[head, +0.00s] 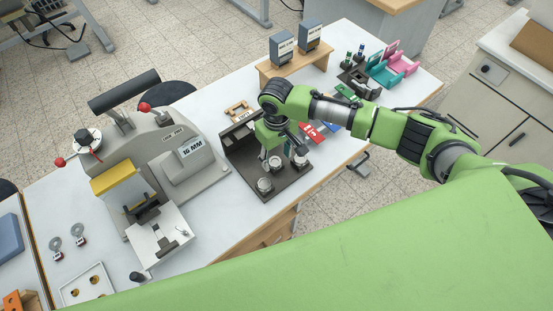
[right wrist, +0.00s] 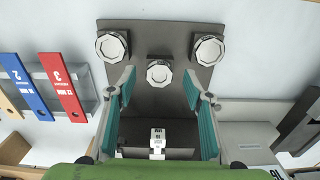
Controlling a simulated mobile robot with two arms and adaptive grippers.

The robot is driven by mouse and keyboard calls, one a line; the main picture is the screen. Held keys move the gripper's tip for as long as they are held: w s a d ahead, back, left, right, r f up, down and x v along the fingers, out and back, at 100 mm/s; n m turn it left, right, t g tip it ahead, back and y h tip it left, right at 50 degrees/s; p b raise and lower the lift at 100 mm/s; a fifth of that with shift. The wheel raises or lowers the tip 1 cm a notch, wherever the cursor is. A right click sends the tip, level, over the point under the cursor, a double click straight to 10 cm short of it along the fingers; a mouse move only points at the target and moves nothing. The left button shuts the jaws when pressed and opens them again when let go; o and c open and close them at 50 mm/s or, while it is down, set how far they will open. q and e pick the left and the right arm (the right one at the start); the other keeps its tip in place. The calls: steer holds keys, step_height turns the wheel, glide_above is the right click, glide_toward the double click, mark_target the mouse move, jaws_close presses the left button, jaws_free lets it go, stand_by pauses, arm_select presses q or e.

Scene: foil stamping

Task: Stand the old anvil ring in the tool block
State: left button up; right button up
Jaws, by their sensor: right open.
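My right gripper (head: 279,147) points down over a dark tray (head: 285,190). In the right wrist view the gripper (right wrist: 159,80) is open, its teal pads apart. Between them, towards the palm side, shows a small white labelled piece (right wrist: 157,137) against a dark part; I cannot tell whether it belongs to the old anvil ring. Three pale faceted round pieces, one of them in the middle (right wrist: 159,72), sit on the tray beyond. Two flat grey tagged rings lie at the far left, one here (head: 55,243). I cannot tell which item is the tool block. My left gripper is out of view.
A grey press (head: 165,140) with a yellow block (head: 113,178) stands left of the tray. Coloured labelled strips (right wrist: 66,88) lie beside the tray. A wooden stand (head: 293,63) is at the back.

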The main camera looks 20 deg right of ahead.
mark_target(277, 164)
step_height(277, 164, up, 10)
steer(key=shift+f, duration=0.15)
stand_by(0.6)
